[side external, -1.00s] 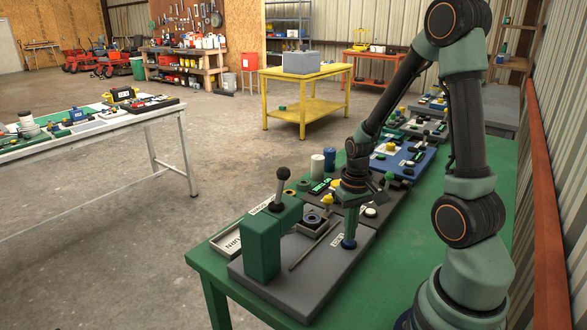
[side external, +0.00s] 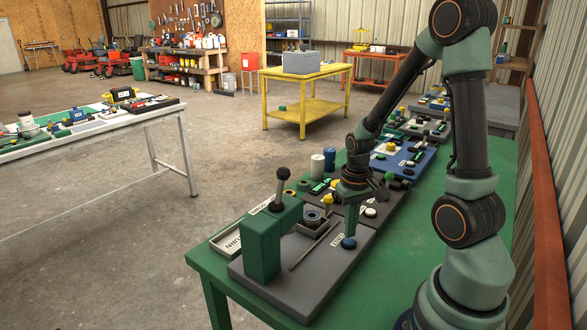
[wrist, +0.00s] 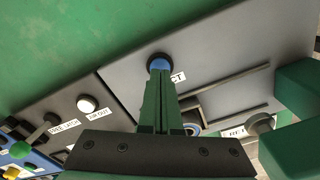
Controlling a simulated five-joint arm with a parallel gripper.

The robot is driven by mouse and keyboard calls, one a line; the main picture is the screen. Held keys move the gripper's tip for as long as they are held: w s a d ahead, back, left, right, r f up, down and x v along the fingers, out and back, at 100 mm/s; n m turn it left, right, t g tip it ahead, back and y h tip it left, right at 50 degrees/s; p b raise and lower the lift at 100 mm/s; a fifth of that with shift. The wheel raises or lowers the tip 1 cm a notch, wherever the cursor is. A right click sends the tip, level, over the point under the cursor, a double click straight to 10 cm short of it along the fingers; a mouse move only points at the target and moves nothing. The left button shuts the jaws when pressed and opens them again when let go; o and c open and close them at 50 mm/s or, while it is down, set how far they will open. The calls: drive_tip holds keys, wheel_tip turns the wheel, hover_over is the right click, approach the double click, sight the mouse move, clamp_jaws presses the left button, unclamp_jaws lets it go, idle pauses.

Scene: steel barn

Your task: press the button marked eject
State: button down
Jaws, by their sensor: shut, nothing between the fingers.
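A round blue button (side external: 348,243) with a dark base sits on the grey plate (side external: 285,290) at the near end of the green bench. A white label lies beside it; in the wrist view the label (wrist: 178,77) shows only "CT", the rest hidden behind my fingers. My gripper (side external: 351,236) points down at the button, its green fingers shut and empty. In the wrist view the fingertips (wrist: 160,72) overlap the near edge of the blue button (wrist: 158,62). I cannot tell whether they touch it.
A green press (side external: 263,245) with a black-knobbed lever stands left of the button, with a thin rod (side external: 315,245) lying between. A labelled tray (side external: 228,242) is at the plate's left. More panels with buttons (side external: 370,212) continue behind. The bench right of the plate is clear.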

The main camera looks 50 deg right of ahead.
wheel_tip(320, 180, up, 6)
drive_tip(key=shift+f, duration=0.1)
idle(0.6)
idle(0.4)
drive_tip(key=w+a+r+n+t, duration=0.2)
drive_tip(key=a+r+n+t, duration=0.3)
drive_tip(key=a+r, duration=0.8)
drive_tip(key=shift+a+n+t, duration=0.3)
drive_tip(key=shift+a+n, duration=0.2)
drive_tip(key=shift+a, duration=0.5)
